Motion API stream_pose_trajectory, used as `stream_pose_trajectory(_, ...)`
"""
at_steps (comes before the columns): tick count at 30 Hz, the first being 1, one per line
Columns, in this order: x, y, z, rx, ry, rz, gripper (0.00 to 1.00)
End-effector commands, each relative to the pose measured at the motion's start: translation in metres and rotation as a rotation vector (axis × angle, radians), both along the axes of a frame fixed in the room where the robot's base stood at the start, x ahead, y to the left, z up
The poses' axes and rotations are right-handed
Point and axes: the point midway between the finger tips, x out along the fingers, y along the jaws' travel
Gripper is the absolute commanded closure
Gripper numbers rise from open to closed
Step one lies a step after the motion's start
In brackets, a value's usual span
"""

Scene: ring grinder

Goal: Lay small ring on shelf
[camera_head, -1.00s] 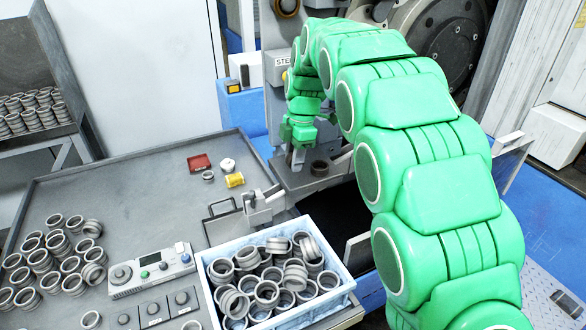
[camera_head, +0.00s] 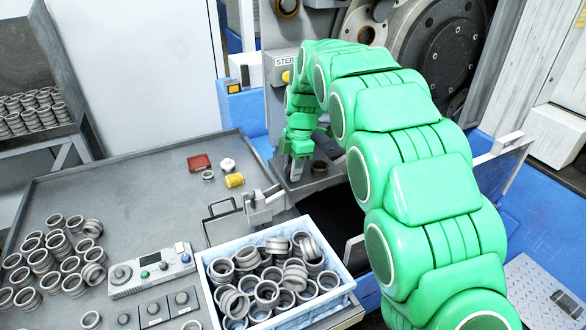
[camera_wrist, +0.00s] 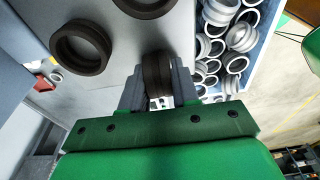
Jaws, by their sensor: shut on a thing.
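My gripper (camera_head: 298,175) is over the grey metal shelf (camera_head: 300,186) in front of the grinder. In the wrist view my gripper (camera_wrist: 157,98) is shut on a small dark ring (camera_wrist: 158,70), seen edge-on between the fingers. The wrist view also shows the shelf surface (camera_wrist: 115,62) with a larger-looking dark ring (camera_wrist: 80,48) lying at the left and another dark ring (camera_wrist: 143,7) cut off by the top edge. In the head view one dark ring (camera_head: 319,167) shows on the shelf just right of the fingers. Whether the held ring touches the shelf cannot be told.
A blue-white crate (camera_head: 343,288) full of grey rings stands in front of the shelf. The grey table (camera_head: 130,185) holds loose rings, a control box (camera_head: 150,270), a red tray (camera_head: 199,162) and a yellow item (camera_head: 235,180). The grinder's large disc (camera_head: 440,50) rises behind my arm.

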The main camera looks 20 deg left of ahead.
Motion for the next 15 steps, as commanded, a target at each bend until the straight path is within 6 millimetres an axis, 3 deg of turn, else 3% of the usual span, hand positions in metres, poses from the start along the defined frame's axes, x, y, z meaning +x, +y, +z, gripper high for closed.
stream_pose_trajectory(4,-0.0002,0.0002,-0.0029,0.0,0.0,0.0,1.0)
stream_pose_trajectory(5,0.0,0.0002,-0.0029,0.0,0.0,0.0,0.67)
stream_pose_trajectory(9,-0.0001,0.0001,-0.0027,0.0,0.0,0.0,0.46)
stream_pose_trajectory(15,-0.0001,0.0001,-0.0028,0.0,0.0,0.0,0.45)
